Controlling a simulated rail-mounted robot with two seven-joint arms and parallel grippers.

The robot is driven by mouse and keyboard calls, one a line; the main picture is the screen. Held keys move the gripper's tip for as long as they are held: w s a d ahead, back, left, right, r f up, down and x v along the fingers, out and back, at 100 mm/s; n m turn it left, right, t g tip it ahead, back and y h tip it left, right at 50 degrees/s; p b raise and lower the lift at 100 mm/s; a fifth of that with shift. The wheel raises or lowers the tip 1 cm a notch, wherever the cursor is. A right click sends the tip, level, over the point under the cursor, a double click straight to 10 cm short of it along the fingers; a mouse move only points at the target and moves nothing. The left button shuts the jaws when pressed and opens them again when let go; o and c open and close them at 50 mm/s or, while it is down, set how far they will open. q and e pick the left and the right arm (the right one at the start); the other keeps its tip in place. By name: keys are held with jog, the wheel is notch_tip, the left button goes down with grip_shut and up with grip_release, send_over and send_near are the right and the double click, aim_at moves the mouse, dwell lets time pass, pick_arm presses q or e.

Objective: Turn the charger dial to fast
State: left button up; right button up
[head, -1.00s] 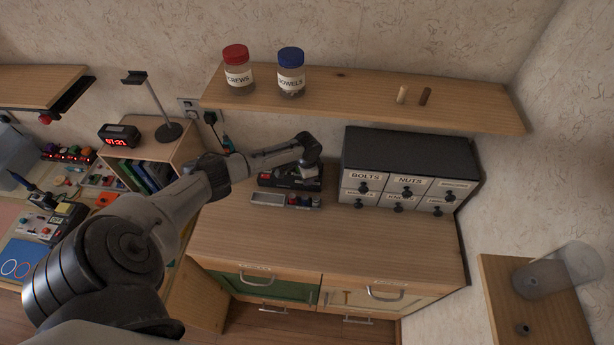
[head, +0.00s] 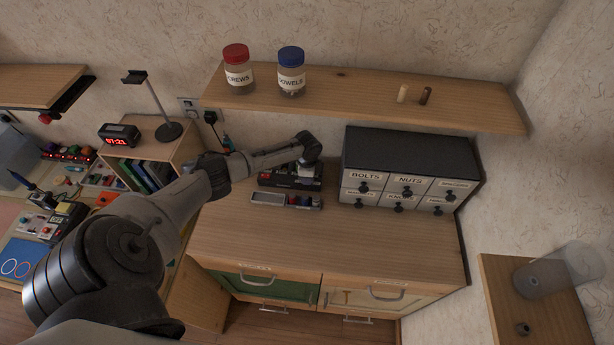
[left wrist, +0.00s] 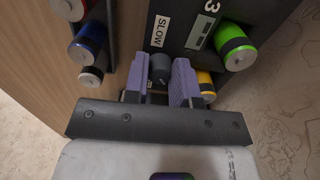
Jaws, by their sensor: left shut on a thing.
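The charger (head: 279,181) is a dark box at the back of the wooden cabinet top, left of the drawer unit. In the left wrist view its dark face (left wrist: 190,10) carries a white SLOW label beside the dial. The dial (left wrist: 160,66) is a small dark grey knob. My left gripper (left wrist: 160,78) has its purple-padded fingers on both sides of the dial, shut on it. In the head view my left gripper (head: 307,171) is small and partly hidden by its own wrist. The dial's pointer cannot be made out. My right gripper is not in view.
A green battery (left wrist: 235,45) and a yellow battery (left wrist: 206,85) sit in the charger close to the right finger. A tray (head: 266,198) with several batteries lies in front of the charger. The labelled drawer unit (head: 410,155) stands to the right; a shelf (head: 350,95) hangs above.

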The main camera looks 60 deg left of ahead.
pick_arm(q)
jog(key=o, duration=0.9)
jog(key=shift+r, duration=6)
jog(key=shift+d, duration=0.1)
